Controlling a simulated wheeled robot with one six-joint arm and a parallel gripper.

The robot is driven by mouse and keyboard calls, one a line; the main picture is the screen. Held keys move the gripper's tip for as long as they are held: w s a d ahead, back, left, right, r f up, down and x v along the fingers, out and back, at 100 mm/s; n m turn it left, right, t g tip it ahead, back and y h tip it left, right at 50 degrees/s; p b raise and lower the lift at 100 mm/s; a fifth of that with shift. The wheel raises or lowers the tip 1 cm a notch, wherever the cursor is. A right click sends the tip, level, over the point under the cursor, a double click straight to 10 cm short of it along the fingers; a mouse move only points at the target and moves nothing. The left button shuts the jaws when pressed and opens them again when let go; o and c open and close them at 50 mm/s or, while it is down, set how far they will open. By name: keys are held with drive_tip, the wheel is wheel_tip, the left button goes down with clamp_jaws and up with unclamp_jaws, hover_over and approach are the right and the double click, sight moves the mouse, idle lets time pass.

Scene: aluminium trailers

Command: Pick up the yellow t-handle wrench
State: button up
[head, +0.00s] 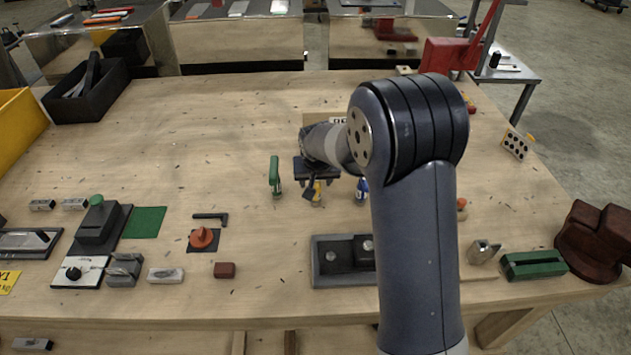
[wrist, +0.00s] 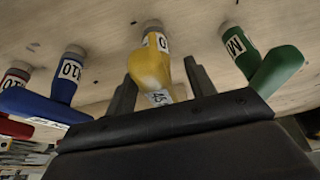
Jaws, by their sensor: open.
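The yellow t-handle wrench (wrist: 149,67) stands upright on the wooden bench, with white labels on it. In the wrist view it is between the two open fingers of my gripper (wrist: 160,72), and its lower part in the picture is hidden behind the gripper body. In the head view the yellow wrench (head: 317,193) shows just below my gripper (head: 312,187), partly covered by it. I cannot tell whether the fingers touch it.
A green t-handle wrench (head: 275,176) stands to the left and a blue one (head: 361,189) to the right. A red wrench (wrist: 15,128) shows beyond the blue in the wrist view. A grey tray (head: 322,278) lies nearer the front edge.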

drive_tip(key=shift+x, duration=0.85)
drive_tip(key=shift+c, duration=0.5)
clamp_jaws()
